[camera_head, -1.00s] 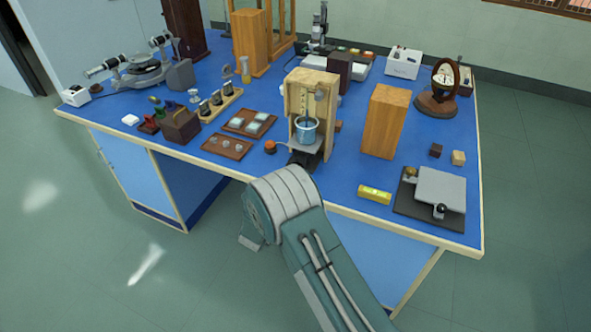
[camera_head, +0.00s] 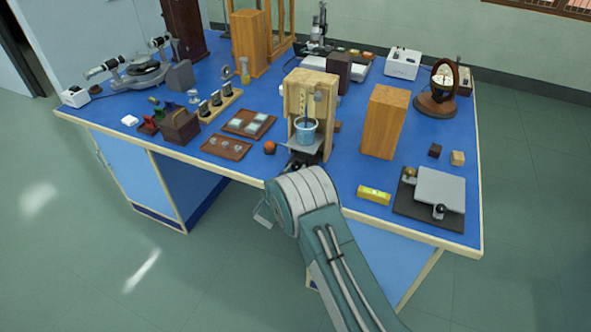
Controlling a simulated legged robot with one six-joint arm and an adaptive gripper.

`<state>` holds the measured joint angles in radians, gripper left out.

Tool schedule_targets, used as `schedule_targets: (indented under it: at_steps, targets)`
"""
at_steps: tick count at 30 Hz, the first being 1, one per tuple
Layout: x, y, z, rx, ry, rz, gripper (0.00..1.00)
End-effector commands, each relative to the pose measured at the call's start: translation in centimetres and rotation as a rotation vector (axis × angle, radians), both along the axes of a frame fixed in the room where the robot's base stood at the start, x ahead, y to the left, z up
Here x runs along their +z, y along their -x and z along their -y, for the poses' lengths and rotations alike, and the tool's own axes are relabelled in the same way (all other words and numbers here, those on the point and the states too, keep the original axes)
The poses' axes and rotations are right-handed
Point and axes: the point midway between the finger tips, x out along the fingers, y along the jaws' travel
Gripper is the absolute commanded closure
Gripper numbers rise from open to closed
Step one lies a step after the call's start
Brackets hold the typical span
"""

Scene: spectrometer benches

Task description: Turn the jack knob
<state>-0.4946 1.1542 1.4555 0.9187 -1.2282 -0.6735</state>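A wooden stand (camera_head: 323,140) near the front edge of the bench holds a blue-grey beaker (camera_head: 306,135) over a small grey plate (camera_head: 303,147), which looks like the top of a jack. An orange-brown round knob (camera_head: 270,147) shows just left of this plate; whether it joins the jack is unclear. My gripper (camera_head: 301,162) shows only as small dark parts in front of the stand, below the plate. My arm's large grey-green link hides most of it. I cannot see whether its fingers are open or touch anything.
A wooden block (camera_head: 384,124) stands right of the stand. Brown trays (camera_head: 226,148) lie left of the knob. The blue bench (camera_head: 345,170) has bare room around the yellow box.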

Motion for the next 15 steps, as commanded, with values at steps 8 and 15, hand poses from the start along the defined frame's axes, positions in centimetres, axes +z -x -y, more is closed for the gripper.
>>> schedule_targets:
  at_steps: [8, 15]
  targets:
    - [0.02, -0.11, -0.20, 0.005, -0.006, 0.002, 0.98]
    - [-0.02, -0.15, -0.29, 0.006, -0.075, 0.027, 0.98]
